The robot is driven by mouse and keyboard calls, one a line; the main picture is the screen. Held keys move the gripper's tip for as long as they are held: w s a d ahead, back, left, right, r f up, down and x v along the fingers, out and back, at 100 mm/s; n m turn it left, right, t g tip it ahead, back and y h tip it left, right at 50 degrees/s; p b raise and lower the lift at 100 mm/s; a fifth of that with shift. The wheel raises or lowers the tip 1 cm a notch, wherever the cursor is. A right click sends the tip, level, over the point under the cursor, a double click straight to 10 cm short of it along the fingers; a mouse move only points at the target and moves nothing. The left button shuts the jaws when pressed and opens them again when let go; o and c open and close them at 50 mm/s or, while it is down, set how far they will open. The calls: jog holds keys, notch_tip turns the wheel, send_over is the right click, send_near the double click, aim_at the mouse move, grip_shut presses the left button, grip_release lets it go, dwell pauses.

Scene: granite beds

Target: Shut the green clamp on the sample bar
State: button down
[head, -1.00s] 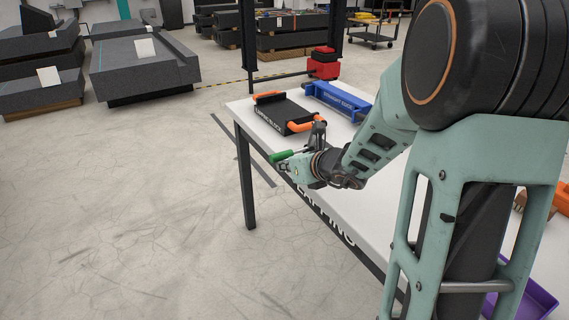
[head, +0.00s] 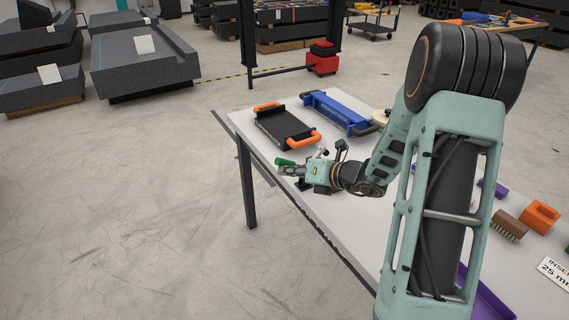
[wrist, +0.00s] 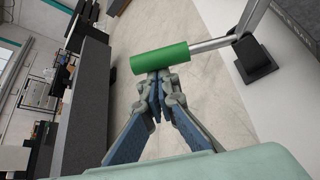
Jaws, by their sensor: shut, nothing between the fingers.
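The clamp's green handle (wrist: 160,60) is a cylinder on a bare metal lever (wrist: 211,44) in the wrist view. The lever runs right to a black pivot piece (wrist: 255,60) at the white table's edge. The green handle (head: 285,161) also shows in the head view, near the table's left edge. My gripper (wrist: 158,77) is shut and empty. Its fingertips are right at the handle's lower side in the wrist view; I cannot tell whether they touch it. The head view shows my gripper (head: 284,171) beside the handle. I cannot make out the sample bar or the clamp's jaw.
A black block with orange handles (head: 285,127) and a blue straight edge (head: 338,112) lie farther back on the white table (head: 245,121). A brush (head: 508,227), an orange block (head: 540,217) and a purple tray (head: 488,300) are at right. The floor left of the table is open.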

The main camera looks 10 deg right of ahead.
aim_at(285, 161)
jog(key=r+p, duration=0.1)
jog(key=d+r+m+y+p, duration=0.1)
jog(key=p, duration=0.2)
jog(key=shift+w+d+r+m+y, duration=0.2)
jog(key=shift+w+r+m+y, duration=0.05)
jog(key=shift+r+m+y, duration=0.15)
jog(key=d+m+p, duration=0.1)
jog(key=d+r+m+y+p, duration=0.1)
jog(key=p, duration=0.1)
jog(key=w+d+r+y+p, duration=0.1)
jog(key=shift+d+m, duration=0.15)
jog(key=shift+m, duration=0.25)
jog(key=shift+d+p, duration=0.1)
jog(key=shift+p, duration=0.2)
